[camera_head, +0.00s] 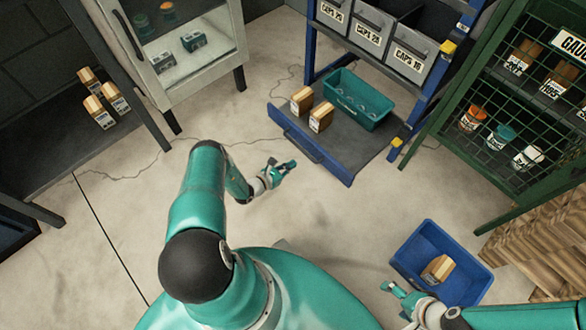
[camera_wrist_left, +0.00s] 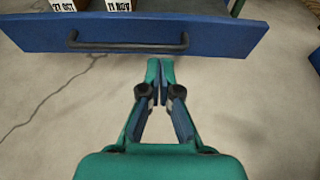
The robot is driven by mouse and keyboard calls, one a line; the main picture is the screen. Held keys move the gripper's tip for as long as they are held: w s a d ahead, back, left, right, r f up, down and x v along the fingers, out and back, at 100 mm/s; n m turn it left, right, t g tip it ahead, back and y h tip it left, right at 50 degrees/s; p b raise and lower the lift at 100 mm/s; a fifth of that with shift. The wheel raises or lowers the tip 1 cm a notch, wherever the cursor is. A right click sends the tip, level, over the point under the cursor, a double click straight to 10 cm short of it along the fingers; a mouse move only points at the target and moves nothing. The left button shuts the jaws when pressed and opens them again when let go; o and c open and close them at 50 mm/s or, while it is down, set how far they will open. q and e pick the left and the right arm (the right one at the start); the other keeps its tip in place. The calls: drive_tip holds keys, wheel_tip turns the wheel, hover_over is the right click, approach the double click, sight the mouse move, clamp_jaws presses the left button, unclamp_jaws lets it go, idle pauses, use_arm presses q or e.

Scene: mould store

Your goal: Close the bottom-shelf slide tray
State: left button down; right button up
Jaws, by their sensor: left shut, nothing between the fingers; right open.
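The bottom-shelf slide tray (camera_head: 340,150) is pulled out of the blue rack, its blue front panel and dark handle (camera_head: 304,147) facing me. It carries two tan-and-white boxes (camera_head: 320,117) and a teal bin (camera_head: 358,98). My left gripper (camera_head: 285,167) is shut and empty, in front of the panel near its left part. In the left wrist view the gripper (camera_wrist_left: 160,65) points at the tray front (camera_wrist_left: 220,38), just below the handle (camera_wrist_left: 128,47), with no clear contact. My right gripper (camera_head: 394,290) is open beside the blue crate at the lower right.
The blue crate (camera_head: 476,277) on the floor holds one tan box (camera_head: 437,269). A green mesh cabinet (camera_head: 450,125) stands right, wooden slats (camera_head: 535,245) below it. A glass-fronted cabinet (camera_head: 205,60) stands left of the rack. Floor before the tray is clear.

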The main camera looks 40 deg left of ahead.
sight(316, 149)
use_arm(q)
drive_tip(key=b+x, duration=0.1)
drive_tip(key=x, duration=0.4)
drive_tip(key=b+x, duration=0.2)
drive_tip(key=x, duration=0.2)
drive_tip(key=shift+w+d+r, duration=0.1)
drive_tip(key=shift+w, duration=0.3)
drive_tip(key=shift+w+r+b, duration=0.15)
drive_tip(key=shift+w+b, duration=0.3)
drive_tip(key=shift+w, duration=0.25)
